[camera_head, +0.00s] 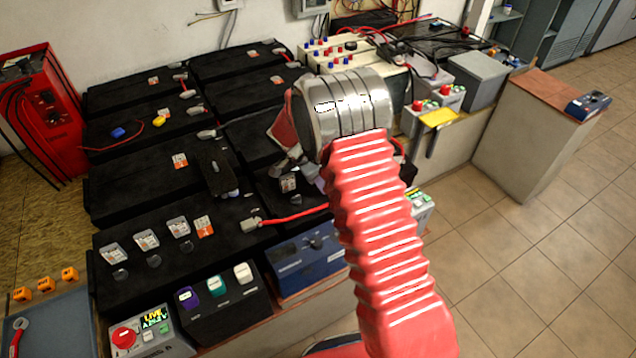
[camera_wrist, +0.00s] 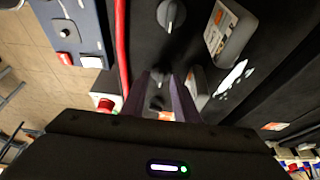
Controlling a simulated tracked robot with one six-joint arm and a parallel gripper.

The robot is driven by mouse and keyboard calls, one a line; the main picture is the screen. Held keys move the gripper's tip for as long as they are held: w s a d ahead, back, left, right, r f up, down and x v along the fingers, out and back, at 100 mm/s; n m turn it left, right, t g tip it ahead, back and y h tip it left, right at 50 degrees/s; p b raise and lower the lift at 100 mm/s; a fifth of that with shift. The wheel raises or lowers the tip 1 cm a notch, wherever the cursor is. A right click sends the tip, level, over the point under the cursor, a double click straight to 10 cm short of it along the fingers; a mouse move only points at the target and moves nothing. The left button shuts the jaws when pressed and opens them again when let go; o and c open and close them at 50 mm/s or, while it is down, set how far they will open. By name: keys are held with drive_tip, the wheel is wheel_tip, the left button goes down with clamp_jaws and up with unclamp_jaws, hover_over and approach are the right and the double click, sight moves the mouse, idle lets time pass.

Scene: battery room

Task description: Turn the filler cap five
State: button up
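Several black filler caps with small tilted label plates stand in a row on the front black battery. Three of them show at the left in the head view, one a dark round cap (camera_head: 154,261). Another cap (camera_head: 294,200) with its plate (camera_head: 289,182) shows beside my wrist. In the wrist view a black cap with a white mark (camera_wrist: 171,15) is clear of my gripper. My gripper (camera_wrist: 163,82) has its two fingers apart, with a dark cap (camera_wrist: 156,101) showing between them. Whether they touch it is not clear. I cannot read which cap is number five.
A red cable (camera_head: 300,215) runs across the battery beside the caps. Tiled floor at the right is free.

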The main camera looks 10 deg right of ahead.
drive_tip(key=shift+r, duration=0.1)
drive_tip(key=v, duration=1.3)
drive_tip(key=shift+a+r, duration=0.2)
drive_tip(key=shift+s, duration=0.1)
